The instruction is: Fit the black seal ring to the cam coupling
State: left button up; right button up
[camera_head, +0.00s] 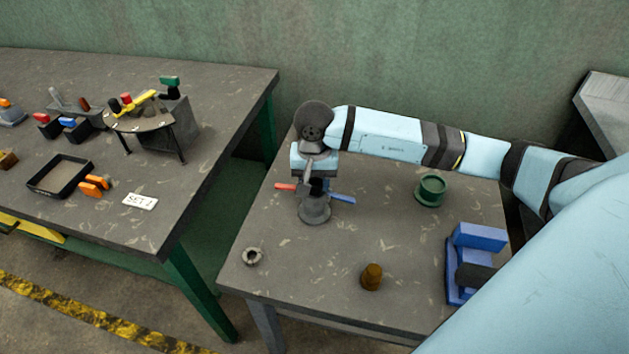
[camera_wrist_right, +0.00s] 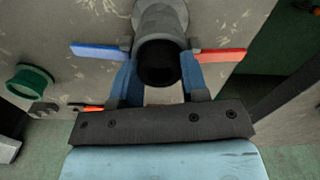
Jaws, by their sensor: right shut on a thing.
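The grey cam coupling (camera_head: 314,210) stands upright on the right-hand table, with a red lever (camera_head: 285,187) and a blue lever (camera_head: 342,198) out to its sides. It also shows in the right wrist view (camera_wrist_right: 160,18). My right gripper (camera_head: 317,182) points down over the coupling. In the wrist view its blue fingers (camera_wrist_right: 158,75) are shut on a dark round thing, which looks like the black seal ring (camera_wrist_right: 158,64), at the coupling's mouth. I cannot tell whether the ring is seated or just above the mouth. My left gripper is not in view.
On the same table are a green cup-shaped part (camera_head: 431,189), a brown cap (camera_head: 372,277), a small grey ring-like part (camera_head: 252,257) and a blue block fixture (camera_head: 479,237). The left table holds a black tray (camera_head: 60,191) and several tools.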

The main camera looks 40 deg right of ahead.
aim_at(314, 183)
pick_arm(q)
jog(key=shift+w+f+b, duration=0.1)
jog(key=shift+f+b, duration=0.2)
jog(key=shift+b, duration=0.2)
pick_arm(e)
jog(key=shift+f, duration=0.35)
jog(key=shift+r, duration=0.3)
dwell(0.5)
jog(key=o, duration=1)
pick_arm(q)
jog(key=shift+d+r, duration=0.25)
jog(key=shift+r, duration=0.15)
pick_arm(e)
notch_tip(314, 183, up, 14)
jog(key=shift+f, duration=0.1)
